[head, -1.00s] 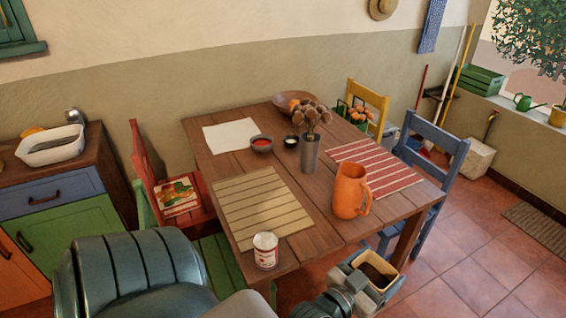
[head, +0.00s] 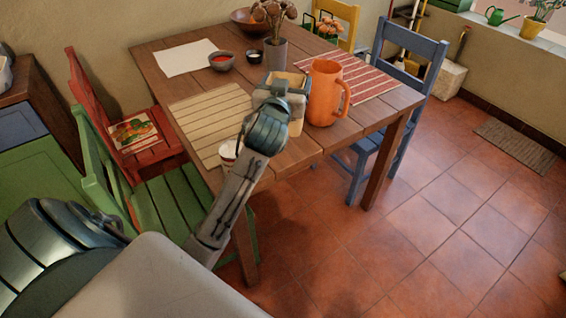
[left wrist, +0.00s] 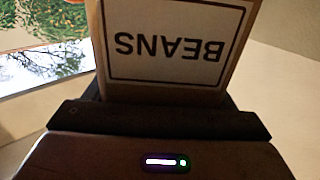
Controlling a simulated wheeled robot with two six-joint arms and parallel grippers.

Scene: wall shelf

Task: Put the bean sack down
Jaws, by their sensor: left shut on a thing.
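The bean sack (head: 296,127) is over the wooden table (head: 362,116) in the head view, just left of the orange pitcher. Its lower side shows below my left gripper (head: 283,84), which is shut on it. Much of the sack is hidden by the gripper and arm, and I cannot tell whether its base touches the table. In the left wrist view the sack (left wrist: 180,45) fills the space beyond the gripper, its white BEANS label upside down in the picture. My right gripper is not in view.
An orange pitcher (head: 324,92) stands close right of the sack. A vase of dried flowers (head: 275,52) and small bowls (head: 221,61) are behind. A white can (head: 228,152), partly hidden, stands near the front edge. The beige mat (head: 205,120) has bare room.

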